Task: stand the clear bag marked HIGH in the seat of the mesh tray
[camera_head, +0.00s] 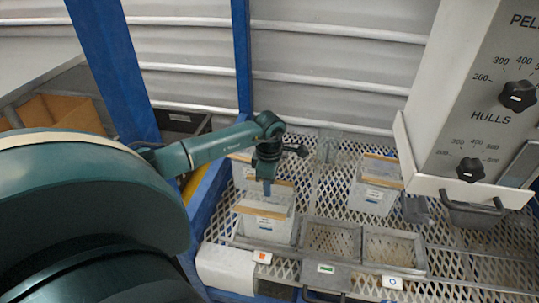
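My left gripper (267,186) points down at the top of a pale clear bag (266,226) with a tan top strip. This bag stands over the left seat of the mesh tray, behind an orange-marked tag; I cannot tell whether the fingers touch it or are open or shut. The tray's middle seat (332,240) and right seat (394,250) look empty. Other tan-topped bags stand behind the gripper (240,172) and farther right (372,196). The bag labels are too small to read, so I cannot tell which says HIGH. My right gripper is not in view.
A grey hopper with black knobs (470,168) overhangs the right side, with a dark handle (472,214) below. The mesh deck (318,190) is mostly bare between the bags. A blue post (241,60) rises behind; a brown box (60,110) stands far left.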

